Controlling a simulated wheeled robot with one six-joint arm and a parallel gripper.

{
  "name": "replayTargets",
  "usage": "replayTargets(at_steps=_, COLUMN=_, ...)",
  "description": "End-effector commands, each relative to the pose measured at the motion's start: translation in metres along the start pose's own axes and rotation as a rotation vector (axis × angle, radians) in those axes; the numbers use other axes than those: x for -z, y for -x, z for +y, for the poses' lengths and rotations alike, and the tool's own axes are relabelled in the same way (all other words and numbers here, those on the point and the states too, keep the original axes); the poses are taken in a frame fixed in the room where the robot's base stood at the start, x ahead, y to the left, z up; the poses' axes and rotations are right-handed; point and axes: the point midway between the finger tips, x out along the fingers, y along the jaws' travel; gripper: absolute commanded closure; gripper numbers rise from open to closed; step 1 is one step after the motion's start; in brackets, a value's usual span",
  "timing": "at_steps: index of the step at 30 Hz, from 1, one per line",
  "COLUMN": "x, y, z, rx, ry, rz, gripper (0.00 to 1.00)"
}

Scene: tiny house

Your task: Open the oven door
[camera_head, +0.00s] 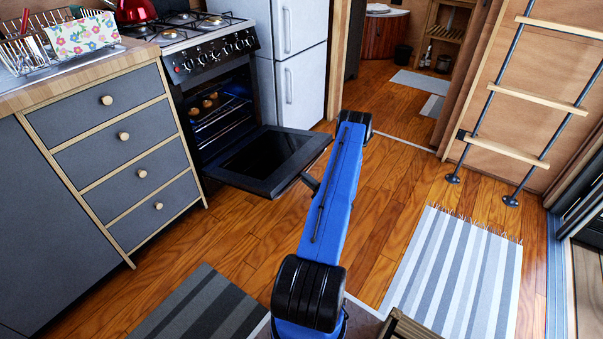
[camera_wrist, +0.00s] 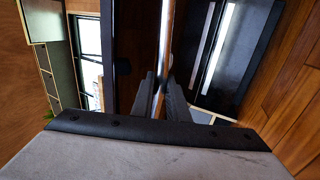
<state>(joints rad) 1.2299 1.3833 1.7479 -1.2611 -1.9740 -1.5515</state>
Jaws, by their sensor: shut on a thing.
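The oven door (camera_head: 262,158) is swung down and lies open, close to level, in front of the oven (camera_head: 215,108). The dark oven inside shows, with several round baked items on a rack. My gripper (camera_head: 309,181) is at the door's outer right edge, its tips partly hidden by my blue arm. In the wrist view my gripper (camera_wrist: 161,92) has its two dark fingers on either side of a long shiny bar, the oven door handle (camera_wrist: 165,42), and is shut on it.
Grey drawers (camera_head: 125,165) stand left of the oven and a white fridge (camera_head: 300,75) right of it. A striped rug (camera_head: 455,270) and a dark mat (camera_head: 205,308) lie on the wood floor. A ladder (camera_head: 500,150) stands at right. Floor right of the door is clear.

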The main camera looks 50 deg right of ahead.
Motion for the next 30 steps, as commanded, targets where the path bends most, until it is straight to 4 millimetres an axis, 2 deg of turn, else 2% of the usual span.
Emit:
replayTargets(at_steps=18, x=-0.0008, y=0.0027, z=-0.0064, rx=-0.017, ry=0.001, rz=0.001, gripper=1.0)
replayTargets(at_steps=19, x=-0.0008, y=0.0027, z=-0.0063, rx=-0.017, ry=0.001, rz=0.001, gripper=0.79)
replayTargets(at_steps=21, x=-0.0008, y=0.0028, z=-0.0063, rx=-0.016, ry=0.001, rz=0.001, gripper=0.68)
replayTargets(at_steps=30, x=-0.001, y=0.003, z=-0.0062, rx=-0.017, ry=0.001, rz=0.001, gripper=0.68)
